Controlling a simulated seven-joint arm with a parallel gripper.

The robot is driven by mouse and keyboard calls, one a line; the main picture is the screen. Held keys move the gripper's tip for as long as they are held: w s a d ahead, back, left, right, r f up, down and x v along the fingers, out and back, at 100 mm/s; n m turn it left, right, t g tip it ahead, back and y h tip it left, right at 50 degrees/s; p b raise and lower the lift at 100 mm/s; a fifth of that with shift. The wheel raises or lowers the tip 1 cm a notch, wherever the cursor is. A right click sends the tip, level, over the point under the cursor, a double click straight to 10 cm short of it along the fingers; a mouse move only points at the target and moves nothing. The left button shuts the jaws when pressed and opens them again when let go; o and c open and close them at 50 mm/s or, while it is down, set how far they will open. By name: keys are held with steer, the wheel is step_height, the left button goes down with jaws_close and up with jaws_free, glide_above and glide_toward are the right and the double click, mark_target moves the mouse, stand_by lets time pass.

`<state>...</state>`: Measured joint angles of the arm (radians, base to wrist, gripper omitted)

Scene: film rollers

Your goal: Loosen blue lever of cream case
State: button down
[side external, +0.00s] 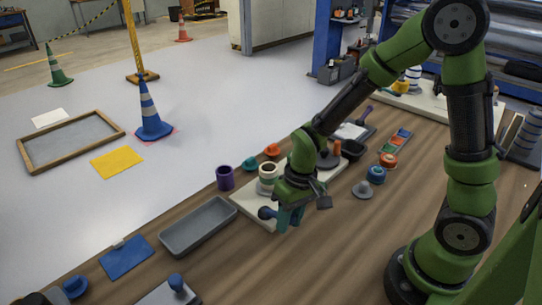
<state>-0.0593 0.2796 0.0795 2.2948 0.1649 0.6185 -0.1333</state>
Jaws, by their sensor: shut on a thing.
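The cream case (247,203) lies flat on the wooden table near the middle, with a cream and green roller (267,178) standing on it. My gripper (288,218) is low over the front edge of the case, pointing down, and is shut. The blue lever (267,212) shows as a dark blue knob on the left side of my fingers, at the front edge of the case. The jaws appear shut on the lever. My wrist hides part of the case and most of the lever, so its angle cannot be told.
A grey tray (198,228) lies left of the case, with a purple cup (225,178) behind it. An orange piece (272,150) and a teal piece (250,163) stand behind the case. Blue and grey pieces (376,174) stand to the right.

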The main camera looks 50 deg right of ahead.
steer(key=d+n, duration=0.2)
steer(key=n, duration=0.1)
steer(key=shift+w+d+g, duration=0.1)
steer(key=shift+w+g, duration=0.1)
steer(key=shift+g, duration=0.1)
steer(key=n, duration=0.1)
steer(key=d+n, duration=0.1)
steer(key=n, duration=0.1)
steer(key=shift+w+d+g, duration=0.3)
steer(key=shift+w, duration=0.1)
steer(key=d+n, duration=0.1)
steer(key=w+n, duration=0.1)
steer(key=n, duration=0.1)
steer(key=shift+w+d+n+g, duration=0.2)
steer(key=shift+d+n+g, duration=0.1)
steer(key=shift+d, duration=0.05)
steer(key=shift+w+d+n+h, duration=0.25)
steer(key=shift+w+n, duration=0.2)
steer(key=shift+n, duration=0.3)
steer(key=shift+w+d+n+h, duration=0.15)
steer(key=shift+w+d+n, duration=0.2)
steer(key=shift+n, duration=0.4)
steer(key=shift+w, duration=0.1)
steer(key=c, duration=0.8)
jaws_free()
steer(key=shift+a, duration=0.1)
steer(key=shift+c, duration=0.2)
